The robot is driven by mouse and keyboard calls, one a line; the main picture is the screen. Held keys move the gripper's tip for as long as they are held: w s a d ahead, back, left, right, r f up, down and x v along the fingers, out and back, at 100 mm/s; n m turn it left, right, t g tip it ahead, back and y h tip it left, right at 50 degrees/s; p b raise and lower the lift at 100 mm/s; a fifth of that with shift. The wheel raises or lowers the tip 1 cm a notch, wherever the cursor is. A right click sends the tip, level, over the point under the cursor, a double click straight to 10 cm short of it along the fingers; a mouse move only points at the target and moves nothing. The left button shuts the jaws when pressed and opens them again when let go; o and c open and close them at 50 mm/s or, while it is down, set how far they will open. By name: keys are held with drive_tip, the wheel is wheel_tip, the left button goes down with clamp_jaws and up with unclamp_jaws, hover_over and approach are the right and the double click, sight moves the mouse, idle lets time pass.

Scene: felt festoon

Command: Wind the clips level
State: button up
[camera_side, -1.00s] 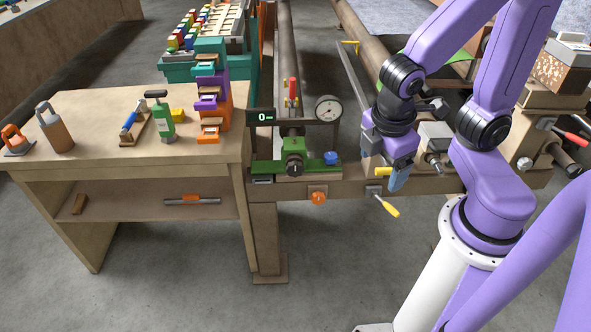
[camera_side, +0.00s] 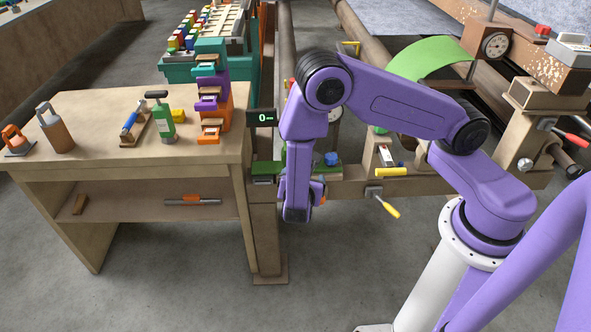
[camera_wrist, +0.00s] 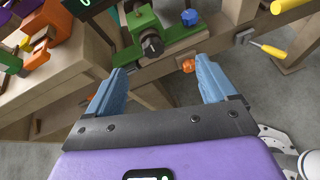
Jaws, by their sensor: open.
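My gripper (camera_wrist: 160,68) is open and empty in the wrist view, its two blue fingers spread wide. An orange knob (camera_wrist: 188,65) on the beam shows between the fingertips, nearer the right one; I see no contact. Above it sits a green block (camera_wrist: 172,35) with a dark round knob (camera_wrist: 151,44) on its front. A blue knob (camera_wrist: 189,17) is to its right. A crank with a yellow handle (camera_wrist: 270,50) is farther right; the handle also shows in the side view (camera_side: 390,209). In the side view my arm hides most of the green block and gripper. I cannot make out the clips.
A small display (camera_side: 262,117) shows a zero and a dash. A wooden bench (camera_side: 95,105) at left holds tools and stacked coloured trays (camera_side: 211,90). Floor below the beam is clear.

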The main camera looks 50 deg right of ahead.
wheel_tip(320, 180, down, 6)
drive_tip(key=w+n+t, duration=0.2)
drive_tip(key=n, duration=0.1)
drive_tip(key=shift+y, duration=0.4)
drive_tip(key=x, duration=1.7)
drive_tip(key=shift+s+d+f, duration=0.15)
drive_tip(key=shift+d+f, duration=0.05)
drive_tip(key=shift+d, duration=0.25)
drive_tip(key=c, duration=1)
